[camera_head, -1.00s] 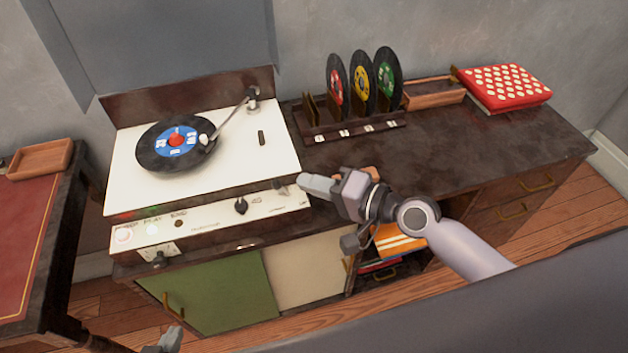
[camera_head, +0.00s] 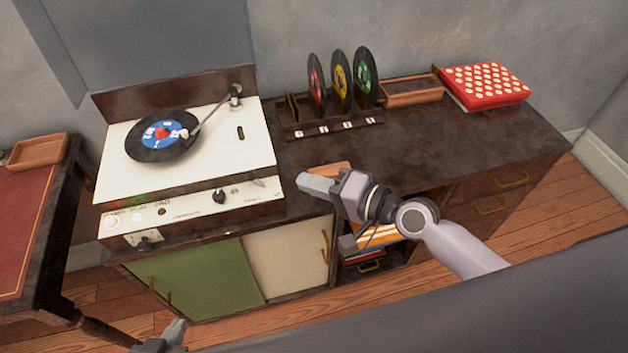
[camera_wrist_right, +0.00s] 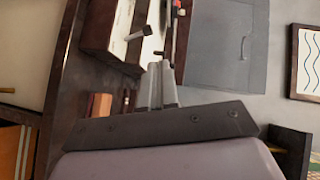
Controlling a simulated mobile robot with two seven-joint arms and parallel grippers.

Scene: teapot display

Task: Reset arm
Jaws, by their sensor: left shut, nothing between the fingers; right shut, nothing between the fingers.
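My right gripper (camera_head: 318,184) is shut and empty in the head view. It hangs in front of the cabinet's dark top, to the right of the record player (camera_head: 190,160) and apart from it. In the right wrist view its shut fingers (camera_wrist_right: 157,85) point toward the wall side. My left gripper (camera_head: 172,338) shows only partly at the bottom edge of the head view, low in front of the green cabinet door; it is shut with nothing visible in it. A record with a blue label (camera_head: 150,145) lies on the record player's platter, with the tonearm (camera_head: 210,113) reaching over it.
A rack (camera_head: 330,122) of upright records stands behind the right gripper. A wooden tray (camera_head: 412,96) and a red dotted box (camera_head: 484,86) are farther right. A red-topped desk (camera_head: 25,220) stands at left. The cabinet top at right (camera_head: 450,140) is clear.

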